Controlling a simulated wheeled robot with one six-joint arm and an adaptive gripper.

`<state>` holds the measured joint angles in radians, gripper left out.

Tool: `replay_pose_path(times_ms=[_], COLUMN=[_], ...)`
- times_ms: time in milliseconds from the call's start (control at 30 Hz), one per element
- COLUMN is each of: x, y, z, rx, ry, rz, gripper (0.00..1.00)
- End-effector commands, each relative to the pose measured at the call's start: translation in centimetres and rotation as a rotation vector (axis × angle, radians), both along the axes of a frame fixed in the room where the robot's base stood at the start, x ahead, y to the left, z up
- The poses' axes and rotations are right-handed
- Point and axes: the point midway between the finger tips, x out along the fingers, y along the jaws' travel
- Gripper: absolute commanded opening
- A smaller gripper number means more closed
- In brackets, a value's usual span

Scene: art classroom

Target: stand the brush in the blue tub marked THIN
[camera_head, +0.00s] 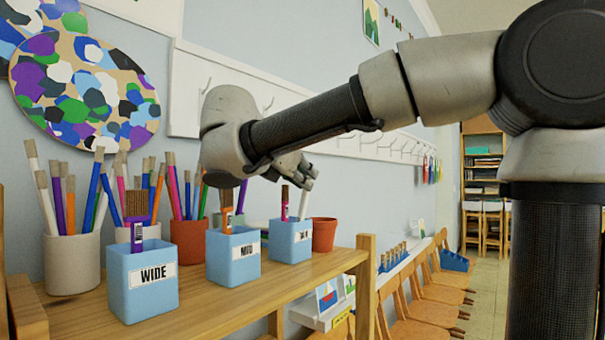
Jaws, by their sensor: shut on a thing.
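My gripper (304,180) is above the rightmost blue tub (281,244) on the wooden shelf. It is shut on a slim, pale brush (304,206), which hangs nearly upright below the fingertips. The brush's lower end reaches the tub's mouth; I cannot tell how deep it sits. The tub's small white label is too blurred to read surely. A dark-tipped brush (284,203) stands in this tub, left of the held one. Left of it are the blue tub marked MID (221,262), with a brown-tipped brush (227,208), and the blue tub marked WIDE (127,296), with a broad brush (137,219).
Behind the tubs stand a cream pot (72,262) full of brushes, a terracotta pot (188,240) with brushes, and a small terracotta pot (324,234). The shelf's wooden post (365,285) rises at the right. Chairs (420,310) line the wall beyond.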

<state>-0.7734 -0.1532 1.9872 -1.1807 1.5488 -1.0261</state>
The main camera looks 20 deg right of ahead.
Motion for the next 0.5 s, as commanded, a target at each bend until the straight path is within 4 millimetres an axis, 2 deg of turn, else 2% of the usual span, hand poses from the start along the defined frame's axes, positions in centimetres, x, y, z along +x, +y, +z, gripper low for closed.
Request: replay_pose_path(times_ms=[133,167,300,500], x=[-0.02,-0.01,-0.01,0.0], y=[-0.01,-0.01,-0.01,0.0], z=[0.0,0.0,0.01,0.01], rx=[0.0,0.0,0.0,0.0], ry=[0.0,0.0,0.0,0.0], rz=[0.0,0.0,0.0,0.0], gripper=[0.0,0.15,0.38,0.38])
